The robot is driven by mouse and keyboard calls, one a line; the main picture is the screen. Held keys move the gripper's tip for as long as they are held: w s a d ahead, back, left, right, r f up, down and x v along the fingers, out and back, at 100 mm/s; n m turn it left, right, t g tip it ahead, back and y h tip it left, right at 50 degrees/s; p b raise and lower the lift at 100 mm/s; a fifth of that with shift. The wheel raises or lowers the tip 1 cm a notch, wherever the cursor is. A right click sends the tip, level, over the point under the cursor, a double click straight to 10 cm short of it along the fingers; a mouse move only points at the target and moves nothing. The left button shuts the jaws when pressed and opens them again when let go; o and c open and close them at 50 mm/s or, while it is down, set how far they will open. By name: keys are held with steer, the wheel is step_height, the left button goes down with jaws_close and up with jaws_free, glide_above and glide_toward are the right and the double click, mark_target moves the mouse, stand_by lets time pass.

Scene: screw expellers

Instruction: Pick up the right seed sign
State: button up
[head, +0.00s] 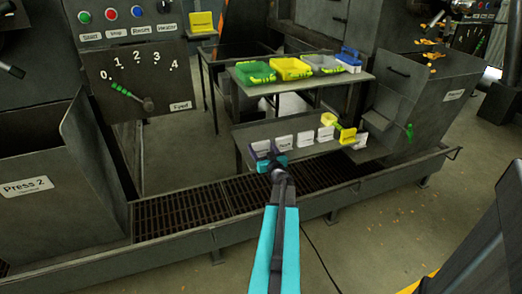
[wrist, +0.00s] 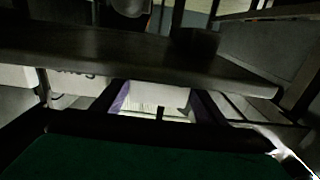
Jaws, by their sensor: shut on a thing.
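Several small signs stand in a row on the lower shelf of a table in the head view. A purple-edged sign (head: 261,148) is at the left end, and my gripper (head: 272,160) is at it. The wrist view shows my gripper (wrist: 160,108) with its two dark fingers on either side of this purple-edged white sign (wrist: 160,95), shut on it. White signs (head: 305,139) and a yellow sign (head: 347,135) stand further right. The writing on the signs is too small to read. Whether the held sign touches the shelf I cannot tell.
A metal grate (head: 180,208) lies in front. A dark press with a lever panel stands left.

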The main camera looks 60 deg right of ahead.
mark_target(261, 142)
steer(key=shift+r, duration=0.15)
steer(key=shift+r, duration=0.55)
step_height(261, 142, up, 2)
steer(key=shift+r+p, duration=0.1)
steer(key=shift+p, duration=0.45)
steer(key=r+p+v, duration=0.1)
steer(key=p+v, duration=0.4)
steer(key=v, duration=1.1)
steer(key=shift+w+a+r, duration=0.2)
steer(key=shift+r, duration=0.1)
